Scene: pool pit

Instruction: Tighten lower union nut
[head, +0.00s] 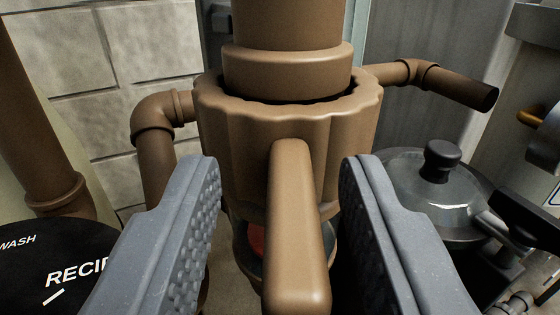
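A large brown union nut (225,130) with a scalloped rim is in the middle of the head view, around a thick vertical brown pipe (288,20). A brown bar-like handle (293,225) stands out from the nut's front toward me. My gripper (280,168) is open, with one grey textured finger on each side of the handle. Gaps show between both fingers and the handle. The fingertips are in front of the nut's lower part, and I cannot tell whether they touch it. The nut's underside is mostly hidden by the handle and fingers.
A brown elbow pipe (155,125) stands left of the nut, and another pipe (450,83) reaches right. A clear-lidded housing with a black knob (440,160) is close to the right finger. A black labelled disc (60,265) is lower left. A tiled wall (150,45) is behind.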

